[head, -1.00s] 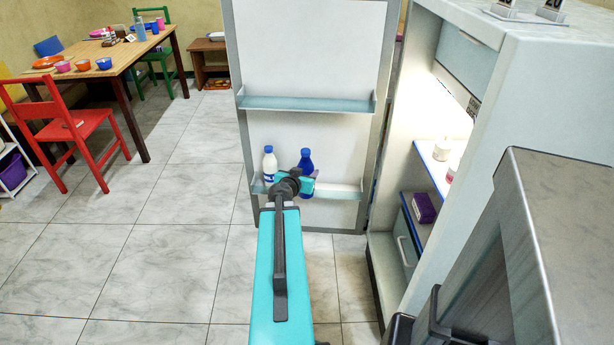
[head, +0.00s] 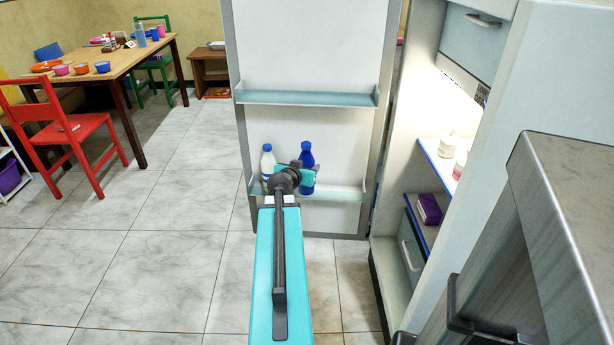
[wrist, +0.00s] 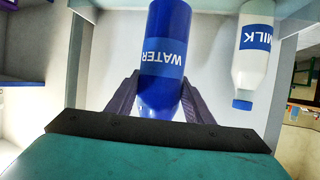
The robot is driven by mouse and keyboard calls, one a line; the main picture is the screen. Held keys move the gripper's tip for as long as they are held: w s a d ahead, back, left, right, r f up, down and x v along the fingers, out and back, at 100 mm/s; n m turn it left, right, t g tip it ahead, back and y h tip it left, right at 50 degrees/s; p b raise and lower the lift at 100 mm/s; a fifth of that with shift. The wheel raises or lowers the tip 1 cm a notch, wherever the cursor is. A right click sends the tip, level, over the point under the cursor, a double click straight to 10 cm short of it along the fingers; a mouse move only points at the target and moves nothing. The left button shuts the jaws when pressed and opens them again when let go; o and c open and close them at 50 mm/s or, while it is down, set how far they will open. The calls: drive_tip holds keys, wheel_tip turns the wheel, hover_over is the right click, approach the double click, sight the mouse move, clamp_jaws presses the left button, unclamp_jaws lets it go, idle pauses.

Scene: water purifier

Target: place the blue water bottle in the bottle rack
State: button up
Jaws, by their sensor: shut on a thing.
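The blue water bottle (head: 306,155) is upright at the lower shelf of the open fridge door, just right of the white milk bottle. My gripper (head: 297,175) is shut around it from the front and hides part of its body. In the wrist view, which appears upside down, the two dark fingers lie on either side of the bottle (wrist: 165,55), near its capped end, with the WATER label showing. The door shelf (head: 338,194) has a pale front lip; I cannot tell whether the bottle's base is behind it or touching the shelf.
The milk bottle (head: 267,165) stands close on the left, apart from the blue one. The shelf's right part is empty. An upper door shelf (head: 305,98) is above. The fridge interior with a purple box (head: 429,208) is to the right.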

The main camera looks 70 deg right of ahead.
drive_tip(key=shift+d+b, duration=0.1)
drive_tip(key=shift+b, duration=0.2)
drive_tip(key=shift+w+d+r, duration=0.1)
drive_tip(key=shift+w+d, duration=0.1)
drive_tip(key=shift+d, duration=0.1)
drive_tip(key=w+x, duration=0.1)
drive_tip(key=x, duration=0.7)
drive_tip(key=shift+w, duration=0.35)
drive_tip(key=shift+d+f, duration=0.1)
drive_tip(key=shift+f, duration=0.9)
drive_tip(key=shift+d+f, duration=0.15)
drive_tip(key=shift+f, duration=0.85)
